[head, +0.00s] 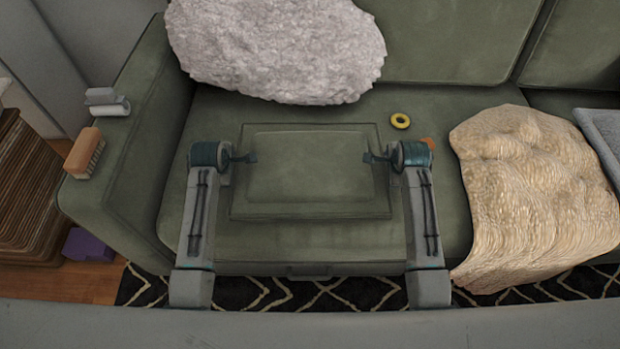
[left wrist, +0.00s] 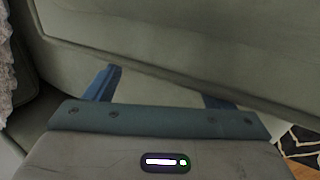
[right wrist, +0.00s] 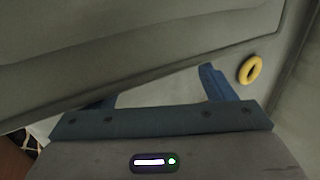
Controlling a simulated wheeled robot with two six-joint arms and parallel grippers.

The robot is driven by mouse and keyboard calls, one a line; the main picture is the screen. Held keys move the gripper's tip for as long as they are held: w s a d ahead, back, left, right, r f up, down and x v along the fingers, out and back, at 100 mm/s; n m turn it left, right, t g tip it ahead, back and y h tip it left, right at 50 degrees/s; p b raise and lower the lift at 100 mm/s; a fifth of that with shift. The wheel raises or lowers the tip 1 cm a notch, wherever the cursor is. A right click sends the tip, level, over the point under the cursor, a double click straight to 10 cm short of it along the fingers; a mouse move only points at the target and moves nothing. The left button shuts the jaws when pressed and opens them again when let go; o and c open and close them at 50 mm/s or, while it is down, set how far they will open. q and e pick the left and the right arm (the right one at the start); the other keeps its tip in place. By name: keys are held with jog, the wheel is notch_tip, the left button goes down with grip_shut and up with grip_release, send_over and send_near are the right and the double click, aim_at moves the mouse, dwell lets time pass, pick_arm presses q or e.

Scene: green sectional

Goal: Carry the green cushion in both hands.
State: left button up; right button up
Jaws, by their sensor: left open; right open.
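The green cushion (head: 313,175) is a flat, piped rectangle on the seat of the green sofa, between my two grippers. My left gripper (head: 250,158) is open at its left edge, and my right gripper (head: 369,158) is open at its right edge. In the head view the fingertips overlap the cushion's side edges. The cushion fills the upper part of the left wrist view (left wrist: 210,35) and of the right wrist view (right wrist: 130,60), beyond the spread blue fingers. Whether the fingers touch it, I cannot tell.
A fluffy grey-white pillow (head: 280,50) lies behind the cushion. A yellow ring (head: 400,121) lies on the seat (head: 440,110) behind my right gripper. A cream blanket (head: 535,195) covers the seat at right. A brush (head: 85,153) sits on the left armrest (head: 135,130).

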pick_arm(q)
jog(key=v, duration=1.2)
pick_arm(e)
jog(key=v, duration=1.2)
